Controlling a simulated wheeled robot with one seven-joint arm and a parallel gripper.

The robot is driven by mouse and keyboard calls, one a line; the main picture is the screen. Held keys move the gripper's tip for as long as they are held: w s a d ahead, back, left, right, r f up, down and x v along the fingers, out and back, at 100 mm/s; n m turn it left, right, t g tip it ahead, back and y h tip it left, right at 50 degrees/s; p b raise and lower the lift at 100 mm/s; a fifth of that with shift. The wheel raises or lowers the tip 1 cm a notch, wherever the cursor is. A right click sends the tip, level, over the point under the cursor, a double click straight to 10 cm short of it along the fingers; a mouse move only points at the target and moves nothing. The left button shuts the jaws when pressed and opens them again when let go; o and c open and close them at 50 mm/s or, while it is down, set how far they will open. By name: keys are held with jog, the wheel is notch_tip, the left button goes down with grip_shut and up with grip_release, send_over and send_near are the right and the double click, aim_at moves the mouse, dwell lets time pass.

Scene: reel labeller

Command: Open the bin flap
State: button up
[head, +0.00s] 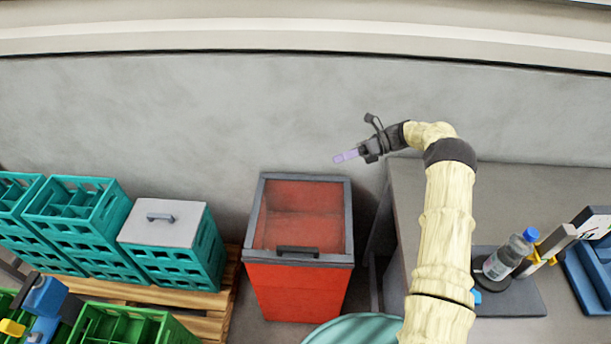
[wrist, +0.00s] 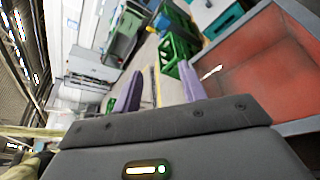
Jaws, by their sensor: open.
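The red bin (head: 297,290) stands on the floor in the middle of the head view, with a grey frame around its top. A red panel (head: 300,215) shows inside the frame; I cannot tell how much of it is flap and how much is bin interior. A dark handle (head: 297,251) sits at the front edge of the top. My gripper (head: 345,156) is open and empty, above and to the right of the bin's back edge, apart from it. In the wrist view, its two purple fingers (wrist: 160,85) are spread, and the bin's red top (wrist: 260,65) fills the right side.
Teal crates (head: 75,220) stand on a wooden pallet (head: 215,300) left of the bin, one under a grey lid (head: 162,222). A grey worktop (head: 540,190) with a bottle (head: 503,258) lies to the right. A round teal object (head: 355,330) is in front of the bin.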

jog(key=b+v, duration=0.1)
jog(key=v, duration=0.5)
jog(key=shift+b, duration=0.4)
jog(key=shift+a+r, duration=0.1)
jog(key=shift+a, duration=0.1)
jog(key=c, duration=0.6)
jog(key=shift+s+a+r, duration=0.1)
jog(key=shift+a, duration=0.15)
jog(key=c, duration=0.3)
jog(key=s+a+n+h, duration=0.1)
jog(key=s+a+r+n+h, duration=0.1)
jog(key=a+n+h, duration=0.1)
jog(key=shift+s, duration=0.15)
grip_shut()
jog(key=s+d+r+n+t+h, duration=0.1)
jog(key=s+n+t+h, duration=0.1)
jog(key=s+n, duration=0.5)
jog(key=s+d+r+n+t+h, duration=0.2)
jog(key=s+n+h, duration=0.3)
jog(key=s, duration=0.7)
jog(key=s+d+r+n+t+h, duration=0.1)
jog(key=s+n+h, duration=0.3)
jog(key=s+n, duration=0.5)
jog(key=shift+s+d+r+t, duration=0.35)
jog(key=shift+s+t, duration=0.25)
jog(key=shift+s, duration=0.15)
